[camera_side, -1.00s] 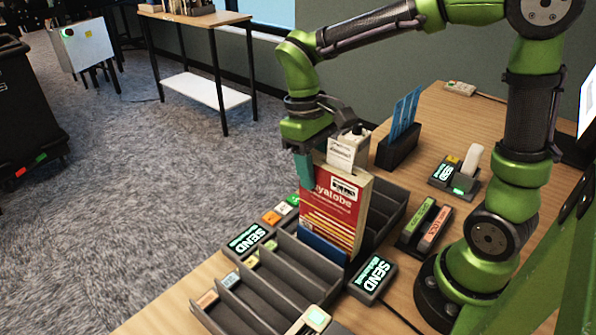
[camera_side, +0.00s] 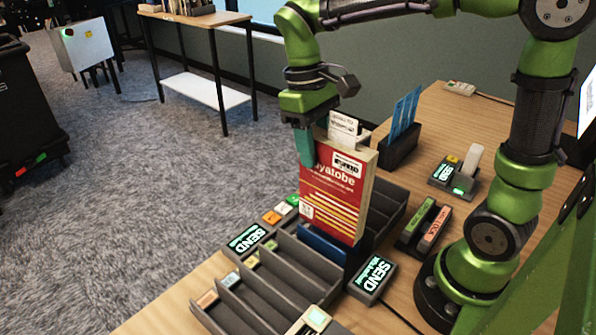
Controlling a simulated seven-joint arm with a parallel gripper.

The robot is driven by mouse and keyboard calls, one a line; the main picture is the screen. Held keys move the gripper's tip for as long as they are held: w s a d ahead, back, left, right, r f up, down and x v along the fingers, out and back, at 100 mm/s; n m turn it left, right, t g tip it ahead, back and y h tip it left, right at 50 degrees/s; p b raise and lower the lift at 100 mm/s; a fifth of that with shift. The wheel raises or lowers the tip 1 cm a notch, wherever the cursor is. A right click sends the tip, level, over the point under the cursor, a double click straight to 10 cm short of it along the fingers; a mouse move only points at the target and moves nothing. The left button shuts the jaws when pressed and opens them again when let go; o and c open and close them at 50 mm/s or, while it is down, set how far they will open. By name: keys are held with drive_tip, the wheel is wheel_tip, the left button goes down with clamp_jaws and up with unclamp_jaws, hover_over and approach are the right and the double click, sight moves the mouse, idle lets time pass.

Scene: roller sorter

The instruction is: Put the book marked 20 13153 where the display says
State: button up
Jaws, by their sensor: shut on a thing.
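A red book (camera_side: 335,195) with yellow lines, partly readable white lettering and a white label near its top is held upright above the dark slotted rack (camera_side: 290,270). The number 20 13153 cannot be read on it. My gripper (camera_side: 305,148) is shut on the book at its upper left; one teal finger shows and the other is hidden. A blue piece (camera_side: 322,244) sits in the rack just below the book.
A dark holder with blue cards (camera_side: 405,120) stands behind the book. A third small display (camera_side: 446,172) and a holder with green and red strips (camera_side: 426,225) lie to the right. Several front rack slots look empty. A screen (camera_side: 588,103) is cut off at the right edge.

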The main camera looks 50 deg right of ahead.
drive_tip(key=shift+r, duration=1.4)
drive_tip(key=a, duration=2)
wheel_tip(320, 180, down, 10)
drive_tip(key=shift+w+d+r, duration=0.15)
drive_tip(key=shift+w+d, duration=0.05)
drive_tip(key=shift+w, duration=0.05)
drive_tip(key=shift+f, duration=0.55)
drive_tip(key=o, duration=1.2)
drive_tip(key=shift+f, duration=0.1)
